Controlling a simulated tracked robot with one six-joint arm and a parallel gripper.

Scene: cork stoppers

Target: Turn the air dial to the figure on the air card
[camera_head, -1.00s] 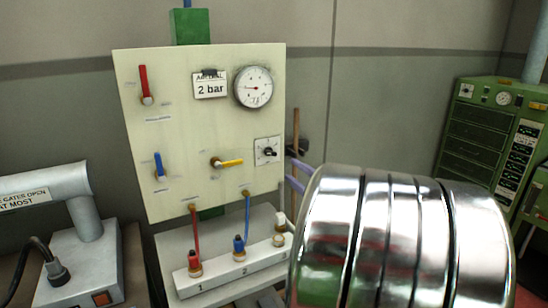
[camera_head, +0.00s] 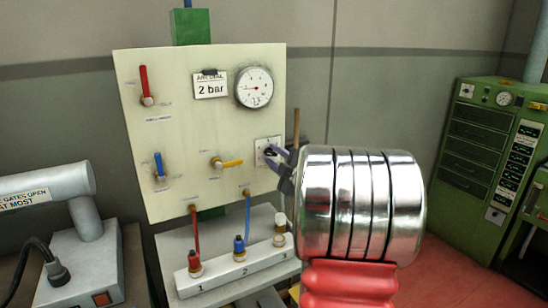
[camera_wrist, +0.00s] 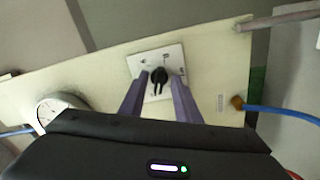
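The air card (camera_head: 210,87), reading "2 bar", hangs high on the cream panel (camera_head: 180,120). The air dial is a black knob (camera_wrist: 158,76) on a white square plate (camera_wrist: 146,66) at the panel's lower right; the head view shows the plate (camera_head: 259,159) partly covered by my gripper (camera_head: 280,157). In the wrist view my gripper (camera_wrist: 159,82) is open, its two purple-grey fingers apart with the knob between them in the picture. I cannot tell whether the fingertips reach around the knob or touch it. The plate's figures are too small to read.
A round gauge (camera_head: 254,88) sits above the dial. The panel also carries a red lever (camera_head: 145,84), a blue lever (camera_head: 159,165) and a yellow lever (camera_head: 230,163). Red and blue hoses run down to a numbered white block (camera_head: 233,270).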

